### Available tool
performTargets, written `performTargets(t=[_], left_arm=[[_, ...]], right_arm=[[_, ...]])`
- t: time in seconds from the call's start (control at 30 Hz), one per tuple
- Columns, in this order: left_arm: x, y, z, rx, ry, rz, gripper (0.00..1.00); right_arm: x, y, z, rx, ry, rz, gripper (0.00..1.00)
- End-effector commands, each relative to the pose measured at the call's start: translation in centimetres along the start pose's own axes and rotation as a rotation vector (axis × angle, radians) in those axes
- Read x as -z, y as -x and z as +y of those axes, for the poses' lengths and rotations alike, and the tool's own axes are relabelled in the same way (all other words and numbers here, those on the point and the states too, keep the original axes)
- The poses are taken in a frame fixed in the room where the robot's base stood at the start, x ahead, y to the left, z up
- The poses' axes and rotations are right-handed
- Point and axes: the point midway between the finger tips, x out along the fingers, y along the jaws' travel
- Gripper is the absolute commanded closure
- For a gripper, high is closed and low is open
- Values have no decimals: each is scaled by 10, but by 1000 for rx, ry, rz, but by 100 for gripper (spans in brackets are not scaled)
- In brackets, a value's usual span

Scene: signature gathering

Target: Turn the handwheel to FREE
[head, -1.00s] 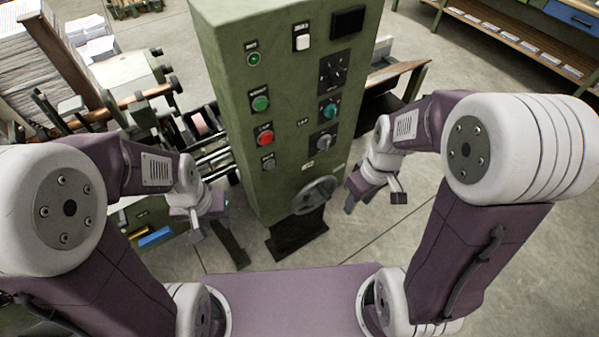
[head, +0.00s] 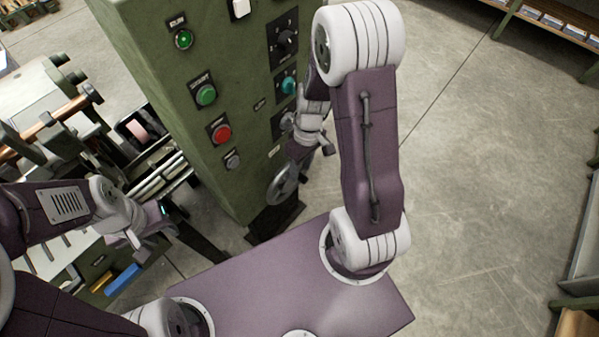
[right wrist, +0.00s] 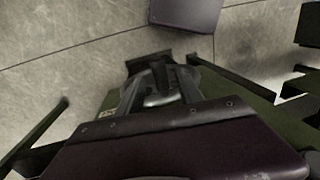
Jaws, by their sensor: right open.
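The handwheel (head: 283,187) is a grey wheel low on the front of the green control cabinet (head: 160,95). My right gripper (head: 296,170) is open at the wheel's upper right and overlaps part of it in the head view. I cannot tell whether it touches the rim. The right wrist view shows grey wheel parts (right wrist: 188,85) just beyond my purple wrist housing, with the fingers hard to separate from them. The wheel's FREE marking cannot be read. My left gripper (head: 160,222) hangs left of the cabinet, away from the wheel; its jaws are too small to judge.
A green button (head: 206,95), a red button (head: 221,132) and several knobs sit above the wheel on the cabinet face. Machinery with rollers (head: 150,165) stands to the left. The floor (head: 480,170) on the right is clear.

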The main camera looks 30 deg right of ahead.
Motion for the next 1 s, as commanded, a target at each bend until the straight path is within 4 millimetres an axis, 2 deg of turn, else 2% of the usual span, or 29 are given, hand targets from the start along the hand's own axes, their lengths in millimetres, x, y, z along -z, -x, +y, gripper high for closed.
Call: performTargets(t=[0.03, 0.13, 0.43, 0.5, 0.6, 1.0], left_arm=[[0, -4, 0, 0, 0, 0, 64], [-1, -6, 0, 0, 0, 0, 64], [-1, -6, 0, 0, 0, 0, 64], [-1, -6, 0, 0, 0, 0, 64], [-1, -6, 0, 0, 0, 0, 64], [-1, -5, 0, 0, 0, 0, 64]], right_arm=[[0, -10, 0, 1, 2, -2, 57], [0, -19, 0, 0, 0, 0, 57], [0, -21, 0, -1, 1, 1, 57], [0, -21, 0, -1, 1, 1, 76], [0, -21, 0, -1, 1, 1, 100], [0, -21, 0, -1, 1, 1, 100]])
